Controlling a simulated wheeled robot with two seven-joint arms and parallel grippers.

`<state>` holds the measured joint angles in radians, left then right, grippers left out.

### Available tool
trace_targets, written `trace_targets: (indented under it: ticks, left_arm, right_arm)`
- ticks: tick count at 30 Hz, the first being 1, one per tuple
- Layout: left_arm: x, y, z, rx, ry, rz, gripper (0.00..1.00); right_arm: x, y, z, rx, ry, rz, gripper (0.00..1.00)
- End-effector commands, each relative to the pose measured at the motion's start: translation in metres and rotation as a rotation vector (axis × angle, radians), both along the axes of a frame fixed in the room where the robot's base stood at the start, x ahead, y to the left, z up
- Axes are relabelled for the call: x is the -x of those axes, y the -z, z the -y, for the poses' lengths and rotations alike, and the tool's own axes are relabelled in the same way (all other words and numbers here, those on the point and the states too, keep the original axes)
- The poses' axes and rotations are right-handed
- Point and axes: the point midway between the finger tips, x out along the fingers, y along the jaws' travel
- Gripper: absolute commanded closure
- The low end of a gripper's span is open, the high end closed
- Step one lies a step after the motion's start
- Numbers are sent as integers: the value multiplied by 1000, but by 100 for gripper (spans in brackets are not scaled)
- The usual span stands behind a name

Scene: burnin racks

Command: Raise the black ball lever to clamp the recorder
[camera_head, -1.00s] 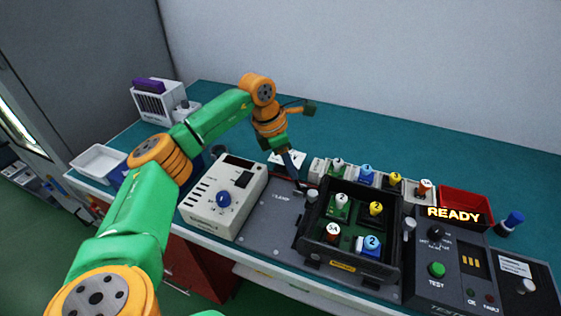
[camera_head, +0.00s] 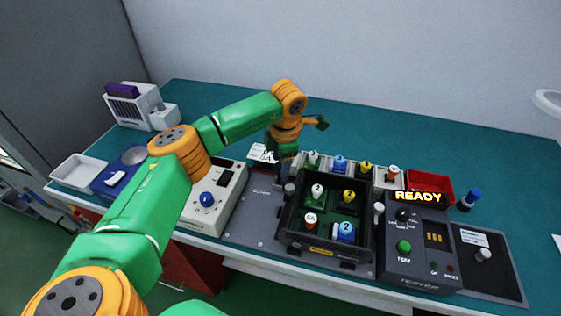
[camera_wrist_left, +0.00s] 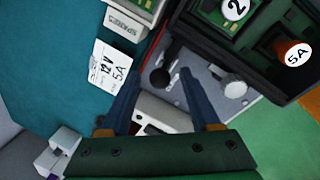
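The black ball lever (camera_wrist_left: 160,77) shows in the left wrist view, its dark ball between my left gripper's two blue fingers. My left gripper (camera_wrist_left: 158,74) is open, with a gap visible on both sides of the ball; contact is not visible. In the head view the left gripper (camera_head: 285,168) is above the left end of the black open case (camera_head: 325,252), which appears to be the recorder. The case sits on a grey plate (camera_head: 255,215) and holds several numbered modules. The lever is hidden behind the gripper in the head view. My right gripper is not in view.
A cream box with a blue knob (camera_head: 207,199) stands left of the plate. A black tester (camera_head: 420,255) with a lit READY sign (camera_head: 418,197) stands right of the case. Numbered modules and a red bin (camera_head: 428,182) line the back. A silver knob (camera_wrist_left: 235,89) is close to the fingers.

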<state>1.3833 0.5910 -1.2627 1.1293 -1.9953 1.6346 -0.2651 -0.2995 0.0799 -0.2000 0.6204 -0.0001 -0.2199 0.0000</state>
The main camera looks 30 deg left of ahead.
Motion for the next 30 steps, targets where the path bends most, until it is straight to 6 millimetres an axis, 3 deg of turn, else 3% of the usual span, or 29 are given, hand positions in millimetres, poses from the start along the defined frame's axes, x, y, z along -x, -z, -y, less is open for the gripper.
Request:
trace_targets:
  ticks: [4,13,30]
  left_arm:
    - [0,-10,2,1,1,4,37]
    - [7,-65,11,-1,0,2,37]
    - [8,-69,11,-1,1,-1,37]
  right_arm:
    - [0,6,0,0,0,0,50]
    - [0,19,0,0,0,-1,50]
    - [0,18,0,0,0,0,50]
